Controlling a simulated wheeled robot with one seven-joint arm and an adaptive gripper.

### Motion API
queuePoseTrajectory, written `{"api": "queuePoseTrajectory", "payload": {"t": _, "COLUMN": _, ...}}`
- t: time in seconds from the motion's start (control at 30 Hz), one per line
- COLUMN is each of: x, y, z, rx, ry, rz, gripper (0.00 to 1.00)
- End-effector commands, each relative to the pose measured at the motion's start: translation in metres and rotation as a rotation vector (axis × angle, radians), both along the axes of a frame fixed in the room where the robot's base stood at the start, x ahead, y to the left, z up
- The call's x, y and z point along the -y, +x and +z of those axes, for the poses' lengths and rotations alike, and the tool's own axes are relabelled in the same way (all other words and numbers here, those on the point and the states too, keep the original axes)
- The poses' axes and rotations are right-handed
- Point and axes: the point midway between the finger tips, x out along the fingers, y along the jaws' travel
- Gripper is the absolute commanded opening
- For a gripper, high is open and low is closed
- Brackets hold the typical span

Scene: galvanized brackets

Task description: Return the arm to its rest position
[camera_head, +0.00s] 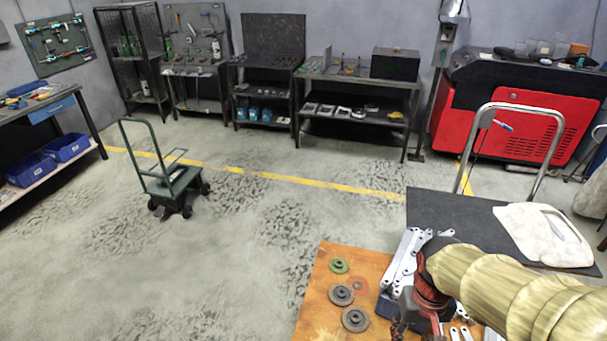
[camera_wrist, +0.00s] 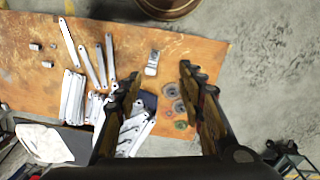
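My arm reaches in from the lower right of the head view, over an orange-brown wooden worktop (camera_head: 317,318). My gripper (camera_wrist: 162,78) points down over that worktop; in the wrist view its two dark fingers are spread apart with nothing held between them. Galvanized brackets (camera_wrist: 72,97) lie in rows and loose on the worktop, left of the fingers in the wrist view. A small pale metal piece (camera_wrist: 152,63) lies by itself below the gap between the fingertips. In the head view, a stack of brackets (camera_head: 402,262) shows beside my wrist, which hides part of it.
Grey discs (camera_head: 355,319) and a green disc (camera_head: 339,266) lie on the worktop. A trolley with a dark top (camera_head: 450,215) carrying a white cloth (camera_head: 535,235) stands behind my arm. A green cart (camera_head: 175,185) stands on open floor. A red machine (camera_head: 510,110) is at back right.

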Motion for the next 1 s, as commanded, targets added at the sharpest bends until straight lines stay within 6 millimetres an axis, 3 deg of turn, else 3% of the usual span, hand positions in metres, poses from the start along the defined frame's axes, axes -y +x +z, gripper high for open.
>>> {"api": "queuePoseTrajectory", "payload": {"t": 0.03, "x": -0.007, "y": -0.004, "z": 0.018, "rx": 0.051, "ry": 0.006, "rz": -0.001, "gripper": 0.39}}
{"api": "queuePoseTrajectory", "payload": {"t": 0.2, "x": -0.029, "y": -0.017, "z": 0.069, "rx": 0.214, "ry": 0.027, "rz": 0.014, "gripper": 0.39}}
{"api": "queuePoseTrajectory", "payload": {"t": 0.5, "x": -0.046, "y": -0.027, "z": 0.141, "rx": 0.468, "ry": 0.027, "rz": 0.072, "gripper": 0.39}}
{"api": "queuePoseTrajectory", "payload": {"t": 1.0, "x": -0.050, "y": -0.029, "z": 0.150, "rx": 0.500, "ry": 0.028, "rz": 0.089, "gripper": 0.39}}
